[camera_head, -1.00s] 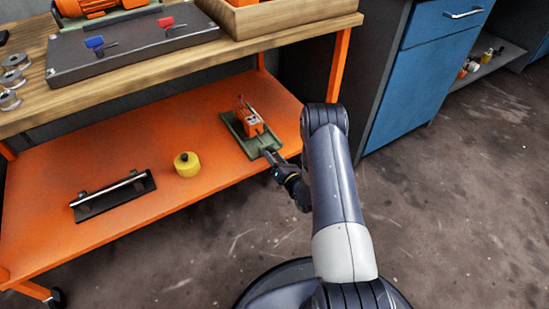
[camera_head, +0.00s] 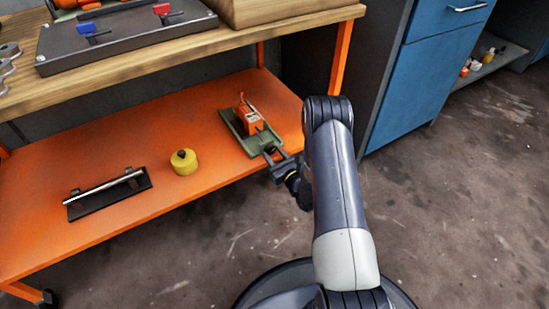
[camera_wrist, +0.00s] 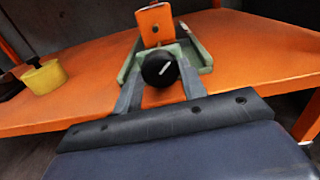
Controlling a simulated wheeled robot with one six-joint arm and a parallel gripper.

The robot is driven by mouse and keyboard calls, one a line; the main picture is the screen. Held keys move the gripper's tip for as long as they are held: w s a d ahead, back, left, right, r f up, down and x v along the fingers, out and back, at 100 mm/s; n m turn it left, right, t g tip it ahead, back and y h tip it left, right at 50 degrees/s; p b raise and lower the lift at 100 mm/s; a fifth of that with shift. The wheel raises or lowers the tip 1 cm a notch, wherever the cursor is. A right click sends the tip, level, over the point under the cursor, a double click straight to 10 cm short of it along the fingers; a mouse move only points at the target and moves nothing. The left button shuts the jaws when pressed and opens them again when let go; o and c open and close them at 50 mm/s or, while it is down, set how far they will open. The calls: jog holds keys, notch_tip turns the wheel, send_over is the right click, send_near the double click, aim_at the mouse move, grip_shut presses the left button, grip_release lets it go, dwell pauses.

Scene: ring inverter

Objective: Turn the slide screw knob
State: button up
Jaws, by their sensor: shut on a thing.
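The slide screw knob (camera_wrist: 160,69) is a black round knob with a white line mark, at the near end of a green slide base (camera_wrist: 204,57). An orange block (camera_wrist: 155,24) stands on the base behind it. The green base also shows in the head view (camera_head: 236,126) with the orange block (camera_head: 251,121), on the orange shelf. My gripper (camera_wrist: 160,85) is shut on the knob, one finger on each side. In the head view my gripper (camera_head: 276,156) is at the near end of the base, at the shelf's front edge. The white line is tilted up to the right.
A yellow cylinder with a black top (camera_head: 184,162) and a black plate with a silver rod (camera_head: 108,192) stand left on the orange shelf (camera_head: 150,225). The wooden bench top (camera_head: 190,47) overhangs the shelf's back. A blue cabinet (camera_head: 418,75) stands right. Open floor lies in front.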

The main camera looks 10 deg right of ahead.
jog(key=n, duration=0.3)
jog(key=shift+n, duration=2.1)
jog(key=o, duration=0.7)
jog(key=shift+s, duration=0.1)
jog(key=p+v, duration=0.3)
jog(key=v, duration=0.7)
jog(key=shift+s, duration=0.3)
jog(key=shift+d, duration=0.1)
